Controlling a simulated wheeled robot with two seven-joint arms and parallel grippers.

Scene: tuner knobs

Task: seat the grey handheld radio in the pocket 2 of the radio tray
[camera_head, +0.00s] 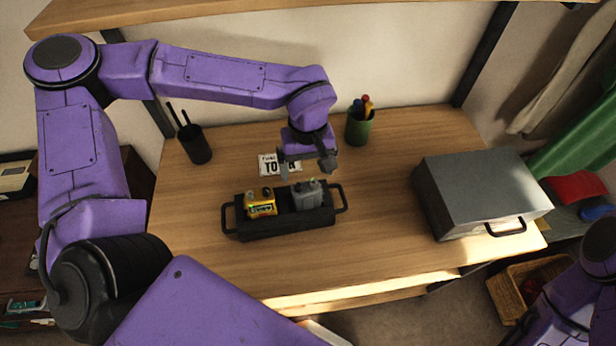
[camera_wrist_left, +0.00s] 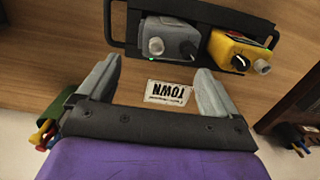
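The grey handheld radio (camera_head: 307,196) stands in the right-hand pocket of the black radio tray (camera_head: 288,230) in the head view. It also shows in the left wrist view (camera_wrist_left: 178,42), with a knob on top and a small green light. A yellow radio (camera_head: 260,205) stands in the left-hand pocket of the tray. My left gripper (camera_head: 305,168) is open and empty just behind and above the grey radio, apart from it. Its spread fingers also show in the left wrist view (camera_wrist_left: 162,82). The pocket floors are hidden, and I cannot read pocket numbers. My right gripper is out of view.
A card reading "TOWN" (camera_wrist_left: 168,93) lies on the wooden desk (camera_head: 375,225) behind the tray. A green pen cup (camera_head: 359,128) and a black holder (camera_head: 195,145) stand at the back. A grey box (camera_head: 480,190) stands at the right. The desk's front is clear.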

